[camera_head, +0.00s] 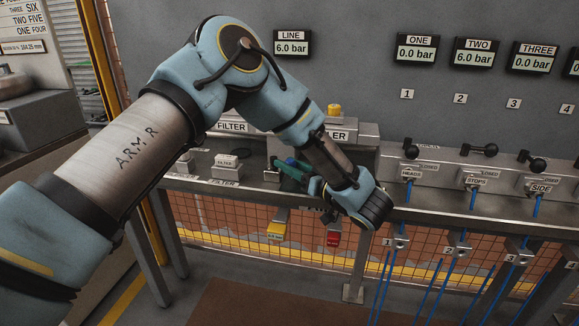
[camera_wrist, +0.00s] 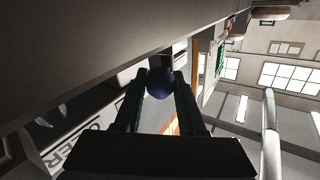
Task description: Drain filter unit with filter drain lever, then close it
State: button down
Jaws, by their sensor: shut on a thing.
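My gripper (camera_head: 284,167) is at the filter bench, its green fingers pointing left beneath the front of the labelled housings. In the wrist view my gripper (camera_wrist: 161,88) has its two fingers on either side of a dark blue ball knob (camera_wrist: 159,84), shut on it. This knob appears to be the filter drain lever's end; its stem is mostly hidden. The filter unit bears a FILTER label (camera_head: 231,127) on its housing. In the head view my gripper and wrist hide the knob.
A line display (camera_head: 291,45) reads 6.0 bar. To the right stand several black-knobbed levers (camera_head: 479,150) with blue hoses below. A yellow-tagged part (camera_head: 277,229) and a red part (camera_head: 333,236) hang under the shelf. A dark panel lies close above my gripper in the wrist view.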

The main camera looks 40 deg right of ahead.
jog(key=shift+w, duration=0.1)
jog(key=c, duration=0.5)
grip_release()
jog(key=s+b, duration=0.2)
jog(key=s, duration=0.8)
jog(key=shift+s+a, duration=0.15)
jog(key=shift+s, duration=0.25)
